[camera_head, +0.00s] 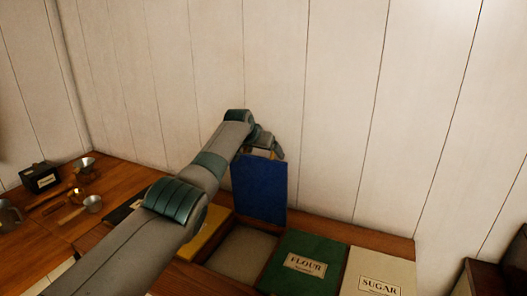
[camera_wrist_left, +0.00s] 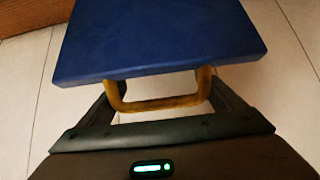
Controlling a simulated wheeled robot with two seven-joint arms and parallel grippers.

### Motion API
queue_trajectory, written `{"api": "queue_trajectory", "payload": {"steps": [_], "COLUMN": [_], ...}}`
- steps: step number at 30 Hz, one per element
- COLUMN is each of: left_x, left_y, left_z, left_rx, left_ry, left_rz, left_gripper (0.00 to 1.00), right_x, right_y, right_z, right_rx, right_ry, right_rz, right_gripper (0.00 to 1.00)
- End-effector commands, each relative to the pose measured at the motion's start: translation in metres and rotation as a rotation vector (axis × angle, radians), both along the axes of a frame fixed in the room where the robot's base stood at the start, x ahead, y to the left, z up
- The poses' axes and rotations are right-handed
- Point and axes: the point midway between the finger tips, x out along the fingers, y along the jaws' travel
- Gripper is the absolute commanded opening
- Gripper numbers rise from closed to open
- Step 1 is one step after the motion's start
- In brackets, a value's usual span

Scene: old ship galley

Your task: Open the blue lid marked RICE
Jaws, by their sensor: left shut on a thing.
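The blue lid (camera_head: 260,187) stands raised, close to upright, at the back of an uncovered compartment (camera_head: 240,255) in the head view. A pale, grainy fill shows inside that compartment. No RICE marking shows on the face that I see. In the left wrist view the blue lid (camera_wrist_left: 155,40) has a yellow-brown handle (camera_wrist_left: 160,104) on its edge. My left gripper (camera_head: 265,150) is at the lid's top edge. In the left wrist view its fingers (camera_wrist_left: 160,100) are at both sides of the handle, shut on it. My right gripper is not in view.
A green FLOUR lid (camera_head: 305,264) and a cream SUGAR lid (camera_head: 378,272) lie shut to the right. A yellow lid (camera_head: 205,238) lies to the left, partly behind my arm. Metal cups (camera_head: 92,204) and a black box (camera_head: 40,178) stand farther left. A plank wall rises behind.

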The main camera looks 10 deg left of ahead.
Motion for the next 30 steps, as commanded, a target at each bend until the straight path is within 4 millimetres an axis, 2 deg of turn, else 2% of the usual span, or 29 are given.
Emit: {"api": "queue_trajectory", "payload": {"steps": [1, 11, 12, 13, 30], "left_x": [-0.005, -0.006, -0.006, -0.006, -0.006], "left_y": [-0.002, -0.002, -0.001, -0.001, 0.001], "left_z": [-0.017, -0.018, -0.018, -0.018, -0.005], "left_rx": [0.002, 0.004, 0.004, 0.004, 0.002], "left_ry": [0.03, 0.035, 0.035, 0.035, 0.018], "left_rz": [-0.003, -0.003, -0.003, -0.003, -0.001], "left_gripper": [0.49, 0.49, 0.91, 0.98, 1.0], "right_x": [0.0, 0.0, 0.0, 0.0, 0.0], "right_y": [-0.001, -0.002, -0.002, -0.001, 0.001], "right_z": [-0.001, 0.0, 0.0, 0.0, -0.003], "right_rx": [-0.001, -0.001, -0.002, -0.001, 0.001], "right_ry": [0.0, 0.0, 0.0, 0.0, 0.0], "right_rz": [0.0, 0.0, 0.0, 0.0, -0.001], "right_gripper": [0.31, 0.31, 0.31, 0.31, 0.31]}}
